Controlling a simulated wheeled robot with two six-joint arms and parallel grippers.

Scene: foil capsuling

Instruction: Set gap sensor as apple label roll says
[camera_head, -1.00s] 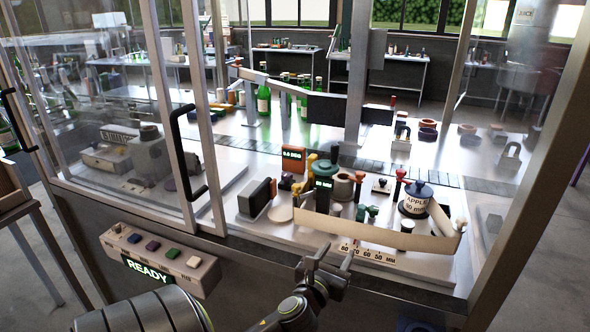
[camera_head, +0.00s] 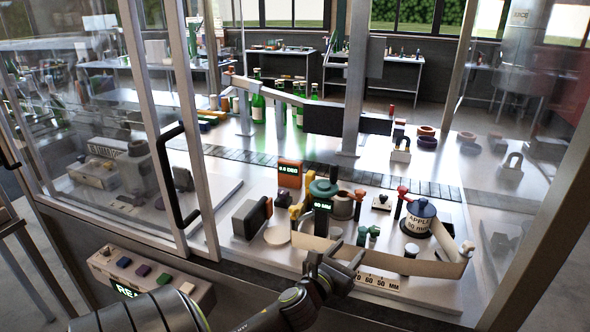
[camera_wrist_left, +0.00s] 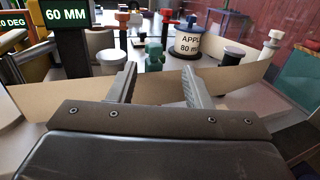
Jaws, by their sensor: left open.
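The apple label roll (camera_head: 418,221) is white with a dark blue top and reads "APPLE 80 mm"; it also shows in the wrist view (camera_wrist_left: 187,44). A dark display (camera_head: 322,205) below a green-topped post reads "60 MM", also in the wrist view (camera_wrist_left: 67,15). A scale strip (camera_head: 382,282) marked in MM lies at the front. Small green knobs (camera_head: 368,234) stand behind the tan label web (camera_head: 435,268). I cannot tell which part is the gap sensor itself. My left gripper (camera_head: 343,259) is open and empty at the web's near side, its fingers (camera_wrist_left: 160,88) pointing toward the knobs.
An orange display (camera_head: 289,174) reads in DEG. Red-topped posts (camera_head: 400,200) stand near the roll. A glass door with a black handle (camera_head: 170,180) is on the left. A button box (camera_head: 150,276) hangs outside. Green bottles (camera_head: 257,108) stand behind.

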